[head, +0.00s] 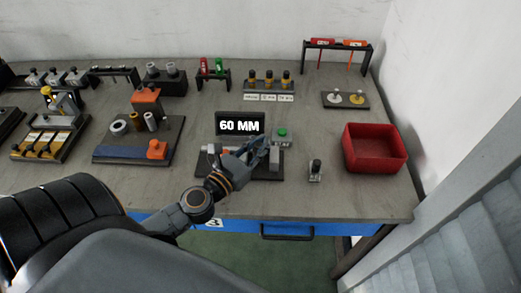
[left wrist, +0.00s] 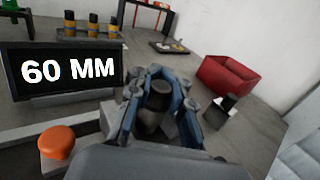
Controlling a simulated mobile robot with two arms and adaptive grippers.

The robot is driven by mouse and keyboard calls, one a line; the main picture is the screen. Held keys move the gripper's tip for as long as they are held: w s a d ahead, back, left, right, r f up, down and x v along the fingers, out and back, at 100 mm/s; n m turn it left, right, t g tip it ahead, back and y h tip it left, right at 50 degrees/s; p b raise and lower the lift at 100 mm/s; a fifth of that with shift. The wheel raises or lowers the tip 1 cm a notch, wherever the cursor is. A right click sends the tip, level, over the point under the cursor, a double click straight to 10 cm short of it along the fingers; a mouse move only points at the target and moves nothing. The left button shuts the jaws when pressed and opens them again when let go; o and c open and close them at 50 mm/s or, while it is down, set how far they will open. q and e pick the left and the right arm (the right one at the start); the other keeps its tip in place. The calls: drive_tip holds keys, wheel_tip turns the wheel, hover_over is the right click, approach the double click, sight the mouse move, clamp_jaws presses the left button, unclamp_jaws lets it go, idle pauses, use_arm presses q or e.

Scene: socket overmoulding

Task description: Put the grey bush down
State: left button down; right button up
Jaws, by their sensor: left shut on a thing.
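My left gripper (head: 262,150) is over the right part of the dark fixture below the 60 MM display. In the left wrist view, its blue-grey fingers (left wrist: 158,98) are shut around a dark grey cylinder, the grey bush (left wrist: 152,121). The bush looks roughly upright between the fingers. In the head view the fingers hide the bush. I cannot tell whether its lower end touches anything. My right gripper is not in view.
The 60 MM display (head: 240,124) stands behind the gripper, with a green button (head: 282,132) to the right. A small metal block with a dark top (head: 315,171) and a red bin (head: 375,148) stand further right.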

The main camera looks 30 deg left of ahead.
use_arm(q)
drive_tip(key=shift+f, duration=0.6)
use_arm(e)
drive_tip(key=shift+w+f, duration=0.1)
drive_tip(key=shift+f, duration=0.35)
use_arm(q)
drive_tip(key=shift+f, duration=0.2)
drive_tip(key=c, duration=1.2)
unclamp_jaws()
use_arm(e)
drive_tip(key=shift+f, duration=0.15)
use_arm(q)
drive_tip(key=shift+r, duration=0.1)
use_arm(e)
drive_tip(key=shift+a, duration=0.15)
